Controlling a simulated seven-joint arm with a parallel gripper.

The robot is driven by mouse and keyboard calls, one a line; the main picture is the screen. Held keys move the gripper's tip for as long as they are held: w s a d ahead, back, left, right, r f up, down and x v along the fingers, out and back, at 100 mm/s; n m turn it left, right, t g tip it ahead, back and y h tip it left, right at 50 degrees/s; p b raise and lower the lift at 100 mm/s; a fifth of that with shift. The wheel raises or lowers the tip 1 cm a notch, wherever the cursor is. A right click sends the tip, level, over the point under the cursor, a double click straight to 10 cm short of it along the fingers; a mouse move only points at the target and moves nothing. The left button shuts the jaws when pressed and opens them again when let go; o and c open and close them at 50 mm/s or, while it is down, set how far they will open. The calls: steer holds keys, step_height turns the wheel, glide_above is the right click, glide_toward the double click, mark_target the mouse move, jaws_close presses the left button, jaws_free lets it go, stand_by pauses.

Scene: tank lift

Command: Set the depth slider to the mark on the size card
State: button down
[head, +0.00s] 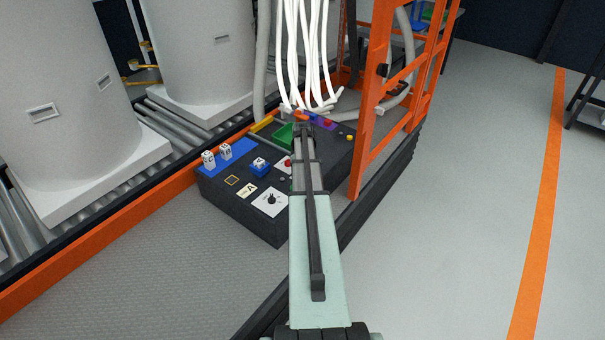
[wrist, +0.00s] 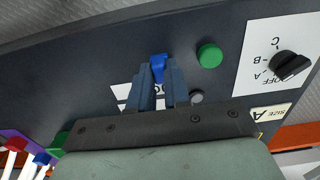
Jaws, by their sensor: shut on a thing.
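My gripper (wrist: 165,85) is shut on a small blue piece, which looks like the handle of the depth slider (wrist: 158,64). Under the fingers lies a white plate (wrist: 121,91) with dark markings. The fingers cover most of it, so I cannot read the slider's setting. The size card (wrist: 268,112), cream with a black A, lies at the right in the wrist view, partly behind my gripper's body. It also shows in the head view (head: 247,190), left of my arm. My arm hides the slider and fingertips in the head view.
A dial (wrist: 290,66) marked A, B, C and a green button (wrist: 209,56) are right of the fingers. A blue tray (head: 230,157) with white blocks is on the dark panel. White cables (head: 311,45) hang beyond my arm. An orange frame (head: 375,110) stands at right.

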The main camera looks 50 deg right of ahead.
steer(key=d, duration=0.4)
steer(key=shift+d, duration=0.35)
steer(key=c, duration=1.1)
jaws_free()
steer(key=shift+a, duration=0.1)
step_height(320, 180, up, 14)
steer(key=shift+f, duration=0.1)
